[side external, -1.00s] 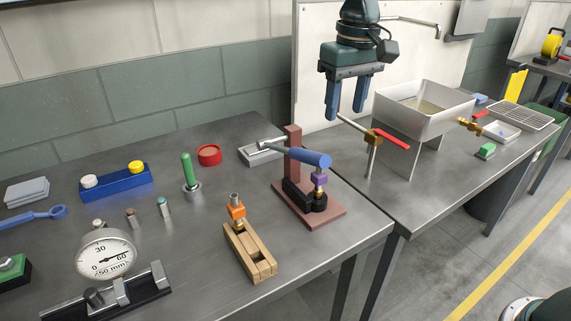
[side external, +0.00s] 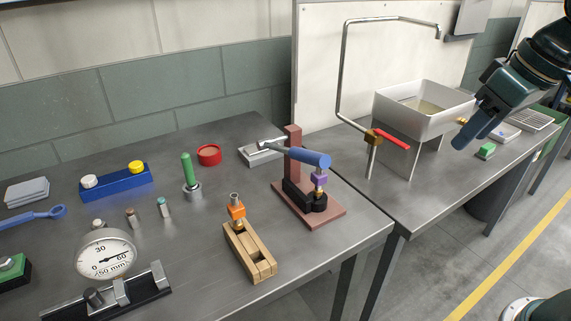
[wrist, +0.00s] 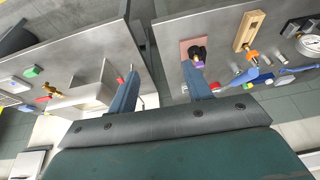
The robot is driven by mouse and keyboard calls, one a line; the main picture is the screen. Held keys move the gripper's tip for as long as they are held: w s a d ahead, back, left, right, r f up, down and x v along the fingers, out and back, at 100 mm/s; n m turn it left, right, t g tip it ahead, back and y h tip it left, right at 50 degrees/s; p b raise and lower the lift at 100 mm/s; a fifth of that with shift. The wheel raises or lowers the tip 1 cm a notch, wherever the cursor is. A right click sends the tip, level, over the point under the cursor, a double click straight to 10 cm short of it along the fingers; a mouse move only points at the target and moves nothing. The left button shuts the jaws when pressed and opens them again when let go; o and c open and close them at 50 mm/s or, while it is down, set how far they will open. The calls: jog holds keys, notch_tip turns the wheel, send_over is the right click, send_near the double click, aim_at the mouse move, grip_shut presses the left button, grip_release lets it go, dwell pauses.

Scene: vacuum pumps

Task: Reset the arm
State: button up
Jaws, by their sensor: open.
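My gripper (side external: 478,121) is at the upper right of the side view, in front of the right bench and just right of the white sink. It is tilted, with its blue fingers pointing down and left. In the wrist view my gripper (wrist: 162,90) shows two blue fingers spread wide, with nothing between them. It is open and empty, above the gap between the two benches.
The white sink (side external: 392,110) has a tall bent pipe and a red-handled tap (side external: 390,139). The left bench carries a press-like stand (side external: 293,165), a wooden block (side external: 247,255), a dial gauge (side external: 105,255) and a blue tray (side external: 115,184). The floor in front is clear.

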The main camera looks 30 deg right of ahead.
jog(key=s+d+f+t, duration=0.1)
jog(key=s+f, duration=0.3)
jog(key=s, duration=0.3)
jog(key=shift+s+d+f, duration=0.2)
jog(key=shift+d+f, duration=0.15)
